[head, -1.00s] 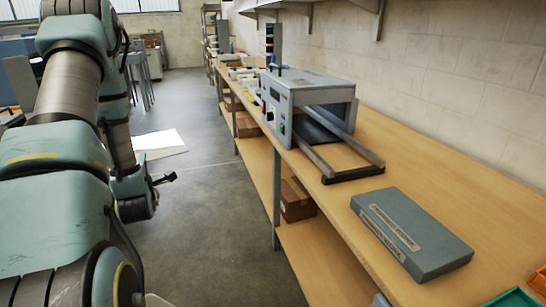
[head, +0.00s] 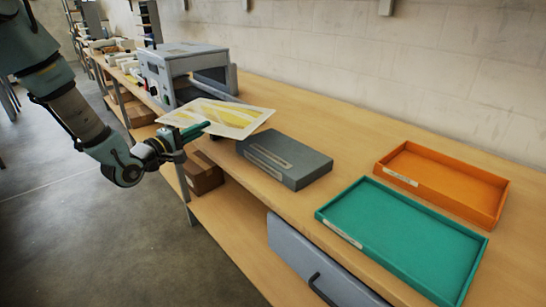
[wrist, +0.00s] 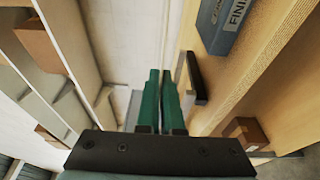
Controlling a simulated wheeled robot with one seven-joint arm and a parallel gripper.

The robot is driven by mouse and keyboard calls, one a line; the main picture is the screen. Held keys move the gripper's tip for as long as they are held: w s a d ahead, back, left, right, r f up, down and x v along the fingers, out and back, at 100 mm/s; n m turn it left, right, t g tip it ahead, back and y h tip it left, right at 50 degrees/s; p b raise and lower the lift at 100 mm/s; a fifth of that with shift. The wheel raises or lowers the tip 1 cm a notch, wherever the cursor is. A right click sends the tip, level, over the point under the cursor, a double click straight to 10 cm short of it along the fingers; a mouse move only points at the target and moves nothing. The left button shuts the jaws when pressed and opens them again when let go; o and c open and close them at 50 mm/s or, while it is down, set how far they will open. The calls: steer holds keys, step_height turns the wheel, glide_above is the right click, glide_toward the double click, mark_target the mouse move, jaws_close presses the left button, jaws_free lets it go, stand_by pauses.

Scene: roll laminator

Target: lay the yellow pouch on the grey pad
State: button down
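The yellow pouch (head: 233,117), a flat pale sheet with yellow areas, is held roughly level above the bench. My gripper (head: 192,133) has green fingers and is shut on the pouch's near left edge. In the wrist view the fingers (wrist: 164,98) are close together, and the pouch is hard to make out there. The grey pad (head: 307,168) is a low slab with a label on its front, lying on the bench right of and below the pouch. A corner of it shows at the top of the wrist view (wrist: 217,28). The pouch and pad look apart.
A grey laminator (head: 178,65) stands behind the pouch, its rails partly hidden. A green tray (head: 333,213) and an orange tray (head: 440,159), both empty, lie right of the pad. A drawer front (head: 318,275) with a dark handle is below the bench edge.

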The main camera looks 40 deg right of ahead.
steer(key=s+d+r+m+g, duration=0.1)
steer(key=s+d+m+g, duration=0.5)
steer(key=s, duration=0.7)
steer(key=shift+n+g, duration=0.5)
steer(key=shift+g, duration=0.4)
steer(key=f, duration=0.1)
steer(key=d+f, duration=0.1)
steer(key=f, duration=0.2)
steer(key=shift+d+f, duration=0.25)
steer(key=shift+f, duration=0.15)
steer(key=shift+f+p, duration=0.8)
steer(key=shift+f, duration=1.7)
steer(key=shift+f, duration=0.15)
steer(key=c, duration=1.1)
jaws_free()
